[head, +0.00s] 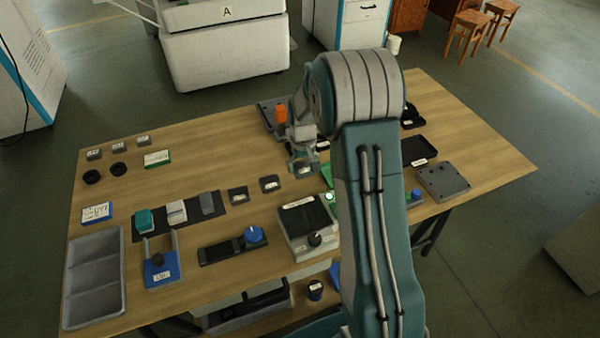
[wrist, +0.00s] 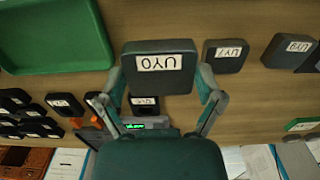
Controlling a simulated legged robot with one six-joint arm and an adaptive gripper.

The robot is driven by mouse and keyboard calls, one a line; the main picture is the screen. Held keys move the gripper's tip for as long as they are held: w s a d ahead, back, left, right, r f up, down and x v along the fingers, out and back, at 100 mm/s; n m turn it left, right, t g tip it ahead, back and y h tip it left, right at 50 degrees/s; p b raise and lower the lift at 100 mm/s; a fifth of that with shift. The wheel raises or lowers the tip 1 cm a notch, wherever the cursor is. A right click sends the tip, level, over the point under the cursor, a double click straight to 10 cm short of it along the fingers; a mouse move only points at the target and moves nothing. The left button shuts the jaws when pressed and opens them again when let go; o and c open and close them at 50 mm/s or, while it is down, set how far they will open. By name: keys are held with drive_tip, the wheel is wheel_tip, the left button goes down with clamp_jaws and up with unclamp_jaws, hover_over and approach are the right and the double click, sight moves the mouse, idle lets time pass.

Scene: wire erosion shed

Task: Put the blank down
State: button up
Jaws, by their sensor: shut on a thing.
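A dark grey blank (wrist: 160,82) with a white lettered label sits between the fingers of my gripper (wrist: 163,92) in the wrist view. The fingers close on its two sides. In the head view my gripper (head: 303,163) is over the middle of the wooden table, low near its surface. The held blank is small and partly hidden there. I cannot tell whether it touches the table. Two similar labelled blanks, one nearer (wrist: 226,56) and one farther (wrist: 288,52), lie to the right in the wrist view.
A green tray (wrist: 52,40) is at upper left in the wrist view. Several dark labelled blocks (wrist: 40,127) lie below it. In the head view a grey divided tray (head: 95,285), a scale-like device (head: 305,228) and a blue-knobbed fixture (head: 232,248) stand toward the front. My arm hides part of the table.

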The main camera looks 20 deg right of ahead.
sight(300, 166)
drive_tip(key=w+f, duration=0.3)
drive_tip(key=f, duration=0.1)
drive_tip(key=shift+w+d, duration=0.2)
drive_tip(key=shift+d, duration=0.15)
drive_tip(key=shift+f, duration=1.5)
drive_tip(key=o, duration=1.1)
drive_tip(key=shift+f, duration=0.15)
drive_tip(key=shift+c, duration=0.2)
